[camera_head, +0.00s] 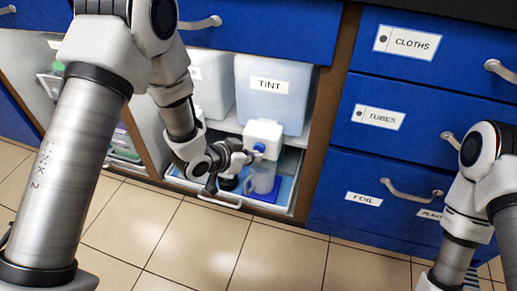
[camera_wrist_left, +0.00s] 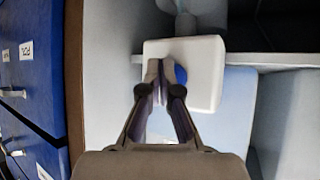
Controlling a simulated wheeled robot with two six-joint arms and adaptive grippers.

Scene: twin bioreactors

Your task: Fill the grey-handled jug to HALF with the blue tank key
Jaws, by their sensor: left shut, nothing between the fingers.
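The TINT tank (camera_head: 272,92) stands on the cabinet shelf, with a white tap block (camera_head: 264,133) at its front. The blue key (camera_head: 259,148) is on that block; it also shows in the left wrist view (camera_wrist_left: 180,75), partly behind my fingers. A translucent jug (camera_head: 263,180) stands below the block on a blue mat; its handle and fill level are too small to tell. My left gripper (camera_head: 254,157) is shut and empty, its fingertips close beside the blue key; in the left wrist view they (camera_wrist_left: 160,68) overlap the block. Contact cannot be told. My right gripper is out of view.
A pull-out tray (camera_head: 218,200) with a front handle holds the mat. A second tank (camera_head: 210,90) stands left of TINT, partly behind my left arm. Blue labelled drawers (camera_head: 407,92) with protruding handles stand to the right. The tiled floor in front is clear.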

